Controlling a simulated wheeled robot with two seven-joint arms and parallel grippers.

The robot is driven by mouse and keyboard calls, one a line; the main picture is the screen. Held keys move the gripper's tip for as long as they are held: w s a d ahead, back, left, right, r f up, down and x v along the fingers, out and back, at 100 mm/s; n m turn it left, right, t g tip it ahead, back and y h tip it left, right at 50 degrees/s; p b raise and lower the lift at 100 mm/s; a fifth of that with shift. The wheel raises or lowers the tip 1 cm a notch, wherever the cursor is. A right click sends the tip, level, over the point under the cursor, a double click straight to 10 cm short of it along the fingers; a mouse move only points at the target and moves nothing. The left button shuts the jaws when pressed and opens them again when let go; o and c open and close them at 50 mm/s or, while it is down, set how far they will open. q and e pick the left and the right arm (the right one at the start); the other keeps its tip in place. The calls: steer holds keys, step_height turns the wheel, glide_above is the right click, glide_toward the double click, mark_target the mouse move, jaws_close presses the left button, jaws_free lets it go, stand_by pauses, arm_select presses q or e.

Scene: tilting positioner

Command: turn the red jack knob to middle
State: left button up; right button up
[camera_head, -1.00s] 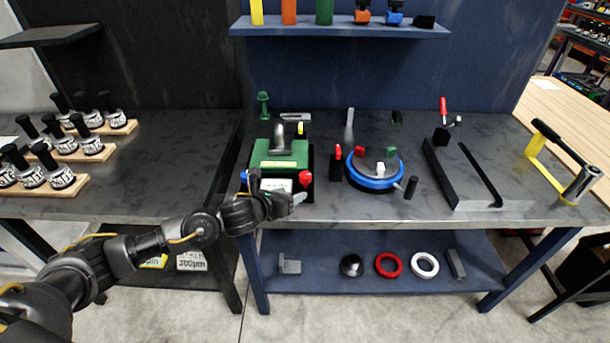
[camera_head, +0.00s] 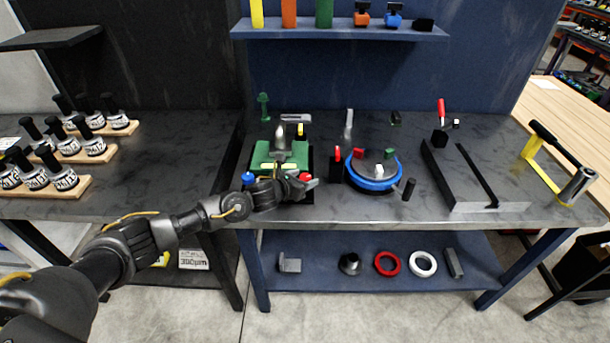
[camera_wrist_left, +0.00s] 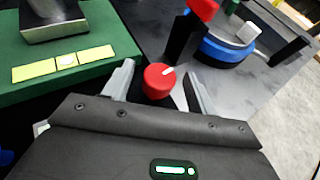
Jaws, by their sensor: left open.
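The red jack knob (camera_head: 306,177) is at the front right corner of the green tilting positioner (camera_head: 262,156). In the left wrist view the red knob (camera_wrist_left: 158,82) shows a white mark pointing to the upper right. My left gripper (camera_head: 308,184) is open, and in the wrist view its two fingers (camera_wrist_left: 160,72) stand on either side of the knob, with gaps visible. The green positioner top (camera_wrist_left: 85,45) with its yellow strip is at the left there. A blue knob (camera_head: 248,178) sits at the positioner's front left corner. My right gripper is not in view.
A black block with a red top (camera_head: 337,168) stands just right of the knob. Beyond it is a round blue-rimmed table (camera_head: 372,184). A dark angled fixture (camera_head: 465,180) lies further right. The bench front edge is close below my gripper.

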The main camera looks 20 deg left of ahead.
arm_select(q)
steer(key=shift+x, duration=0.8)
steer(key=c, duration=1)
steer(key=shift+f+n+y, duration=0.1)
steer(key=shift+n+y, duration=0.2)
